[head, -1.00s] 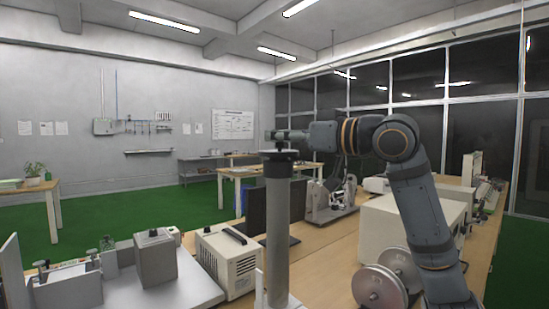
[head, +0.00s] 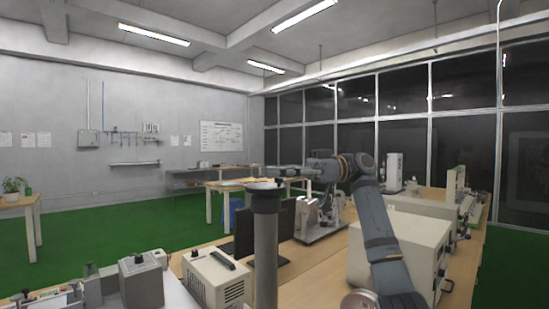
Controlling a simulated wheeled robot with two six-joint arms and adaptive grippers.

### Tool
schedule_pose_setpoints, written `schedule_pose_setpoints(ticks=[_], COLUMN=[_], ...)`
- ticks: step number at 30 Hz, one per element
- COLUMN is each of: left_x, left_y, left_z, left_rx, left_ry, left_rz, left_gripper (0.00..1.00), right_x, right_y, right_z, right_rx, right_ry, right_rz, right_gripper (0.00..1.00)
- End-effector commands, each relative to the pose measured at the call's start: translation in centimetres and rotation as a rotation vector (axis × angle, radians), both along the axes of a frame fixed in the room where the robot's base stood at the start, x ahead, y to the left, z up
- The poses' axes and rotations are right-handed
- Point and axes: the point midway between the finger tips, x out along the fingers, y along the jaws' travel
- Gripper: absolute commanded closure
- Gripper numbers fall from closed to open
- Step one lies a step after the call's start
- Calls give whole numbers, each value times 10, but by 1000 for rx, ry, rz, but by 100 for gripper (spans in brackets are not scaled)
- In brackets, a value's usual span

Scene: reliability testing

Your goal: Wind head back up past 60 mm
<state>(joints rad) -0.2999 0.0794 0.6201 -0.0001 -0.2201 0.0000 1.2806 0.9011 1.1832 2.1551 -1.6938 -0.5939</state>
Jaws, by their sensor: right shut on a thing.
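A grey post (head: 266,258) with a dark collar (head: 265,203) and a flat round cap (head: 264,186) stands upright in front of me. My right gripper (head: 280,173) comes in from the right at the level of the cap, just above it. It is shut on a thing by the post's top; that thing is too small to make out. No test head or millimetre reading can be read. My left gripper is not in view.
A beige box with a black handle (head: 215,279) is left of the post. A grey block (head: 142,281) stands further left. Dark screens (head: 262,231) are behind the post. A large cream cabinet (head: 385,250) is beside my right arm. Green floor (head: 120,230) lies beyond.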

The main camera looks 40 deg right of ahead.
Motion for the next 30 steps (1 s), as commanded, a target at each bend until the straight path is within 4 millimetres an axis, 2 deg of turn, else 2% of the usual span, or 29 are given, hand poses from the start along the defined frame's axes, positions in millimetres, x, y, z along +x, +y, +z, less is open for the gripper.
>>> schedule_pose_setpoints(ticks=[1,9,29,30], left_x=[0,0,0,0], left_y=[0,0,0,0], left_z=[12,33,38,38], left_rx=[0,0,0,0], left_ry=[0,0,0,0], left_rz=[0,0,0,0], left_gripper=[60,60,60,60], right_x=[1,2,3,3], right_y=[-1,-5,-6,-6], right_z=[6,3,-1,-1], right_rx=[2,1,-2,-2], right_ry=[3,3,4,4], right_rz=[29,148,193,193], right_gripper=[100,100,100,80])
